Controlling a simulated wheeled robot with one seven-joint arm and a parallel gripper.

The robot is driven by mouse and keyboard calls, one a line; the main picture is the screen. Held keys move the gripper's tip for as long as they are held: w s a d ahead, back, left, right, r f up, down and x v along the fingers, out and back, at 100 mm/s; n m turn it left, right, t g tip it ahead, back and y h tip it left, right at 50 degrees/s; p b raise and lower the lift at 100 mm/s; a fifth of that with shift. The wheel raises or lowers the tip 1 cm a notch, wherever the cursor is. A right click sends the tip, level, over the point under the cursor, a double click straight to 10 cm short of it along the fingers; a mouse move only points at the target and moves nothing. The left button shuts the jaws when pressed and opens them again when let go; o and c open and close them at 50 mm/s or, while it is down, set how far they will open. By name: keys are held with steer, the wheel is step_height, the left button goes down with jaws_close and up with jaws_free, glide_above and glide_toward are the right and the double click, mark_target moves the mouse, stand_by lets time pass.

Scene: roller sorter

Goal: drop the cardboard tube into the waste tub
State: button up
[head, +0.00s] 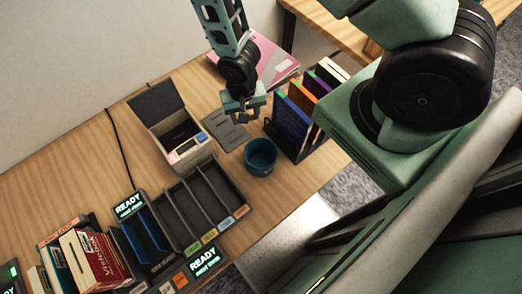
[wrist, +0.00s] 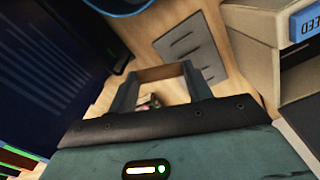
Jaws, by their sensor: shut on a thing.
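My gripper (head: 243,113) hangs above the table, behind and slightly left of the blue waste tub (head: 260,157) in the head view. In the wrist view, my gripper (wrist: 160,80) has its two fingers on either side of a short brown piece, which looks like the cardboard tube (wrist: 160,73). The tube is hard to make out in the head view. The waste tub is round and open at the top. Part of its rim shows at the top edge of the wrist view (wrist: 118,5). The gripper is beside the tub, not over its opening.
A rack of upright coloured folders (head: 292,122) stands right of the tub. An open box (head: 178,128) stands to the left, with a grey slotted mat (head: 226,128) between. A divided sorter (head: 190,215) is in front left. A pink folder (head: 275,62) lies behind.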

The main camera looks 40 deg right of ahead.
steer(key=s+a+r+m+p, duration=0.1)
steer(key=s+r+m+p, duration=0.4)
steer(key=s+p, duration=0.4)
steer(key=f+b, duration=0.1)
steer(key=s+f+b, duration=0.1)
steer(key=f+b, duration=0.1)
steer(key=s+f+b, duration=0.1)
steer(key=shift+f, duration=0.25)
steer(key=o, duration=1)
